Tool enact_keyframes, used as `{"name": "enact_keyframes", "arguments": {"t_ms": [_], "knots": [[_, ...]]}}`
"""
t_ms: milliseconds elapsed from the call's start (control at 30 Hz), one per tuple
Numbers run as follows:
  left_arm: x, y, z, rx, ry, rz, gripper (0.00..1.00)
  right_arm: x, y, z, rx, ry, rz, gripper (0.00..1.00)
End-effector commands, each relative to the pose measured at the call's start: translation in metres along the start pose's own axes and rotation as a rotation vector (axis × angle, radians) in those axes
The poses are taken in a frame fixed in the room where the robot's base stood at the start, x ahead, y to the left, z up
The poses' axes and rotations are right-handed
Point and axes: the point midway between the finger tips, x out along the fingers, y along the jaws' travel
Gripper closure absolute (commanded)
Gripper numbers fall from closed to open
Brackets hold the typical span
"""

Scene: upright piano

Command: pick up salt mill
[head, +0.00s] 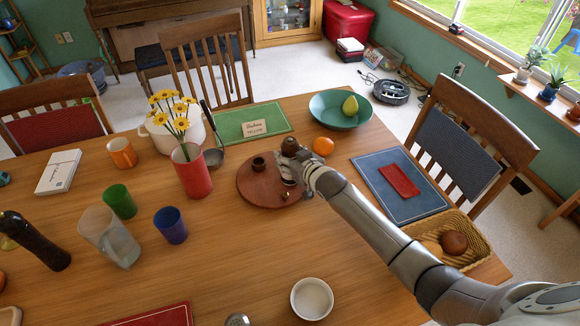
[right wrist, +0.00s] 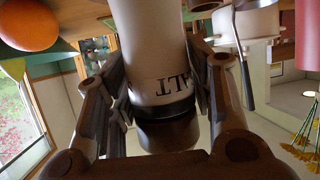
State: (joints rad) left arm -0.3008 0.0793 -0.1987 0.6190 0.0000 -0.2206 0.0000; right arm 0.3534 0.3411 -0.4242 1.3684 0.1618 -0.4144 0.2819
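The salt mill (head: 290,147) shows its dark brown top above the round wooden tray (head: 254,196); my right gripper hides much of its body in the head view. My right gripper (head: 297,173) is at the tray's right side. In the right wrist view, the white mill body (right wrist: 150,40) with the letters "ALT" is between the two fingers (right wrist: 162,85), which lie close against both sides. Its dark cap (right wrist: 168,134) is near the palm. The mill's base is out of sight, so I cannot tell whether it touches the tray. My left gripper is not in view.
A small dark-topped item (head: 258,163) stands on the tray. An orange (head: 323,146) is just behind my gripper. A red vase of yellow flowers (head: 192,172) stands left of the tray. A basket (head: 480,252) is at the right. Bare table lies in front of the tray.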

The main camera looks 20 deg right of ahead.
Motion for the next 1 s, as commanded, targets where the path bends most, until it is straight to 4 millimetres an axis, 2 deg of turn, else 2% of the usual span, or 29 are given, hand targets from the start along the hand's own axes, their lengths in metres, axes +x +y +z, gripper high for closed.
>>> {"name": "enact_keyframes", "arguments": {"t_ms": [33,233,567,767,867,1000], "knots": [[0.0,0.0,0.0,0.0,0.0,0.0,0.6,0.0,0.0,0.0,0.0,0.0,0.0,0.63],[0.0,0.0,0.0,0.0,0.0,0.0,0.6,0.0,0.0,0.0,0.0,0.0,0.0,0.88],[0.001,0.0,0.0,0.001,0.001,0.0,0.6,-0.001,0.001,-0.004,0.0,0.004,0.0,0.88],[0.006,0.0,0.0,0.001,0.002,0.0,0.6,-0.008,0.001,-0.021,-0.001,0.008,0.0,0.88],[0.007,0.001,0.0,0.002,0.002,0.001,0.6,-0.02,-0.003,-0.035,-0.001,0.005,-0.003,0.88],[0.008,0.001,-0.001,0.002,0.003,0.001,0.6,-0.048,-0.015,-0.052,0.0,0.008,-0.003,0.88]]}}
